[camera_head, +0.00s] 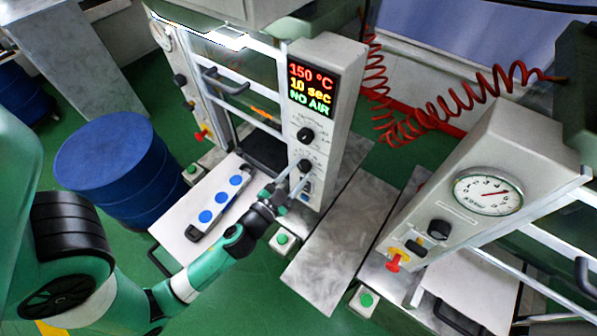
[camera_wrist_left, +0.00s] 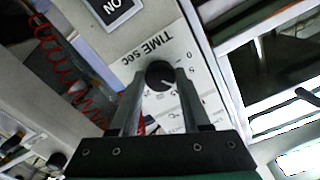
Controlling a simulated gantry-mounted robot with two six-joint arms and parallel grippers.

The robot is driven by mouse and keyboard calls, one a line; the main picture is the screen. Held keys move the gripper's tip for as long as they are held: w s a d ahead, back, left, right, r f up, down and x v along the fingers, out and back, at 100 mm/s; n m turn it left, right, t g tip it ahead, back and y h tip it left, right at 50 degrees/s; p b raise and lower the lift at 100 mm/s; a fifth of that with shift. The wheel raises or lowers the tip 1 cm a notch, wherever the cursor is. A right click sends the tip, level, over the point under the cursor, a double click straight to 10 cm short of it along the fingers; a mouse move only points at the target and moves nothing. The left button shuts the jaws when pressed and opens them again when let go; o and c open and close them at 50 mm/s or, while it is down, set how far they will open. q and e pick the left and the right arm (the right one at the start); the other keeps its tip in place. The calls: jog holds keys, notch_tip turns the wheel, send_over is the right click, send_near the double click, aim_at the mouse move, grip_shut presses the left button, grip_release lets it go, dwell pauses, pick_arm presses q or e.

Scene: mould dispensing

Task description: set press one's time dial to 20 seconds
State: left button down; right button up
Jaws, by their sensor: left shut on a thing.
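Press one's panel has a lit display (camera_head: 311,91) reading 150 °C, 10 sec and NO AIR. Below it are an upper black dial (camera_head: 306,135) and a lower black time dial (camera_head: 305,165). In the left wrist view the time dial (camera_wrist_left: 159,75) sits beside the label TIME sec, with a pale pointer mark and a printed scale around it; most numbers are too small or hidden. My left gripper (camera_head: 287,180) is at the panel, its fingers (camera_wrist_left: 158,88) shut on the time dial, one on each side. My right gripper is in neither view.
A white tray with blue discs (camera_head: 221,198) lies left of my left wrist. A green button box (camera_head: 283,239) is just below it. A blue drum (camera_head: 118,165) stands at left. Another press with a gauge (camera_head: 488,194) and red coiled hoses (camera_head: 440,115) are at right.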

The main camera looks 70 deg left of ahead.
pick_arm(q)
jog(key=m, duration=0.6)
jog(key=shift+r+m, duration=0.15)
jog(key=shift+m, duration=0.15)
jog(key=m+p, duration=0.1)
jog(key=m, duration=0.5)
dwell(0.3)
jog(key=shift+c, duration=1.8)
grip_release()
